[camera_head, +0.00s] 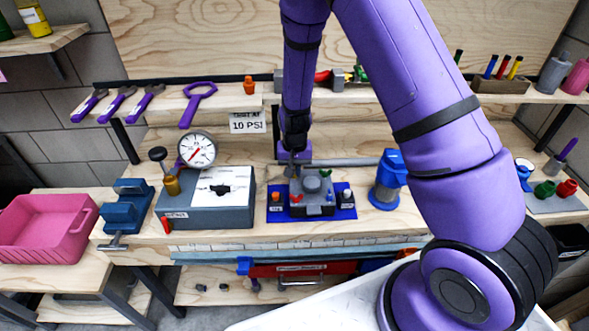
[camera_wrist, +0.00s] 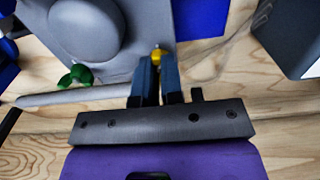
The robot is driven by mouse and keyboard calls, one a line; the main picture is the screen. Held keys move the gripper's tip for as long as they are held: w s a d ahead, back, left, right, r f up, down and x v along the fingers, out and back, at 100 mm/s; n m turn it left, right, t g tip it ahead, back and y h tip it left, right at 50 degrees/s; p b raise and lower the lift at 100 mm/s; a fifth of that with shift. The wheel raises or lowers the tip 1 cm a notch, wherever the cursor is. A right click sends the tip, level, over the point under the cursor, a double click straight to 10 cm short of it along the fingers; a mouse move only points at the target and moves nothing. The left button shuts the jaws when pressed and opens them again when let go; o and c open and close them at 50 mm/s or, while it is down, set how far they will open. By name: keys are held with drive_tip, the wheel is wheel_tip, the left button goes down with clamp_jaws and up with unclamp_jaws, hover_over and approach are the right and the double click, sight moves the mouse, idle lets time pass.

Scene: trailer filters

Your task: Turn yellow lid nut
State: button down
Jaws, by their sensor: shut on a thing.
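The yellow lid nut (camera_wrist: 157,54) shows as a small yellow spot between my fingertips in the wrist view. My gripper (camera_wrist: 155,68) is shut on it; the fingers hide most of the nut. The nut sits at the edge of the grey filter housing (camera_wrist: 112,58), which has a round raised lid (camera_wrist: 85,28). In the head view my gripper (camera_head: 292,168) reaches down at the back left of the housing (camera_head: 314,193), and I cannot make out the yellow nut there. A green wing nut (camera_wrist: 75,75) and a red one (camera_head: 296,198) are on other corners.
The housing stands on a blue mat (camera_head: 345,213) on the wooden bench. A grey test box (camera_head: 240,216) with a gauge (camera_head: 197,150) is to the left, and a blue-topped canister (camera_head: 388,180) to the right. A grey rod (camera_wrist: 75,95) lies close beside the housing.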

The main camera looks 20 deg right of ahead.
idle(0.3)
drive_tip(key=c, duration=1.3)
unclamp_jaws()
drive_tip(key=shift+o, duration=0.2)
wheel_tip(320, 180, up, 11)
